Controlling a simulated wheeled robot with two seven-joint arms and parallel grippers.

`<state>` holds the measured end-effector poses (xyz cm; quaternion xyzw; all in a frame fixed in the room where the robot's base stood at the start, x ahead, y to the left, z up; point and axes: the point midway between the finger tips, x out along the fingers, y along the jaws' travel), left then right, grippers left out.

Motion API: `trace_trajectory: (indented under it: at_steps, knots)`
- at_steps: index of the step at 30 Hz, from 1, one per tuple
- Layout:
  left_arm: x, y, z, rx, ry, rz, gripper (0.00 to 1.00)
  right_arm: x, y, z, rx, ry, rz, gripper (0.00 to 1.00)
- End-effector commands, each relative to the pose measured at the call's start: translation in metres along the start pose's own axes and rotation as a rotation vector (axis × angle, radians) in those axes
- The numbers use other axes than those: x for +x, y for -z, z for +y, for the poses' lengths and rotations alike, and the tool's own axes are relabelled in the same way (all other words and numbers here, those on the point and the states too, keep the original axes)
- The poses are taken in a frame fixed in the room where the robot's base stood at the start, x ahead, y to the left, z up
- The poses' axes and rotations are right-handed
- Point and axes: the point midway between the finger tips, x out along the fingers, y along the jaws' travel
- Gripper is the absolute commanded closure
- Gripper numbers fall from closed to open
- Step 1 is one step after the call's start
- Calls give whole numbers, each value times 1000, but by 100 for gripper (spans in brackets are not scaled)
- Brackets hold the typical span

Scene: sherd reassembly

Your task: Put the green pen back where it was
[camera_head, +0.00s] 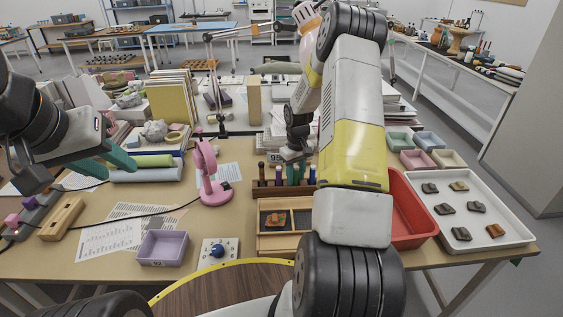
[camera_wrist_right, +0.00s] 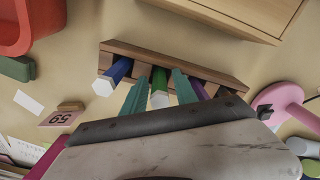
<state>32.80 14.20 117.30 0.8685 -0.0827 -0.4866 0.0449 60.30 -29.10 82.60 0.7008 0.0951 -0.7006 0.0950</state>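The green pen (camera_wrist_right: 160,86) stands in the wooden pen rack (camera_wrist_right: 215,76), its white end toward the camera in the right wrist view. My right gripper (camera_wrist_right: 160,78) has its two teal fingers on either side of the pen, with narrow gaps showing. A blue pen (camera_wrist_right: 112,75) and a purple pen (camera_wrist_right: 199,88) stand in the rack to either side. In the head view the rack (camera_head: 268,190) is partly hidden by my right arm. My left gripper (camera_head: 78,172) is at the left above the table, its teal fingers apart and empty.
A pink lamp (camera_head: 209,172) stands left of the rack. A wooden tray (camera_head: 284,243) with a sherd lies in front of it. A red bin (camera_head: 410,215) and a white tray (camera_head: 470,237) of sherds are to the right. A lilac box (camera_head: 162,248) stands at front left.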

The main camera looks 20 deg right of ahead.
Motion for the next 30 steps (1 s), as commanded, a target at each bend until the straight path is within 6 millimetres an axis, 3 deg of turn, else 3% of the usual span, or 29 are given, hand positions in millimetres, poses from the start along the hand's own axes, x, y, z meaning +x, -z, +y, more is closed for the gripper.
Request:
trace_trajectory:
  at_steps: [9, 14, 24, 30]
  knots:
    - [0, 0, 0, 0, 0, 0, 64, -1, 0, 0, 0, 0, 0, 61]
    - [0, 0, 0, 0, 0, 0, 64, -14, 1, 0, 0, -1, 4, 61]
    - [0, 0, 0, 0, 0, 0, 64, -87, 1, 1, 0, -3, 5, 61]
    - [0, 0, 0, 0, 0, 0, 64, -119, 1, 0, 0, -2, 3, 61]
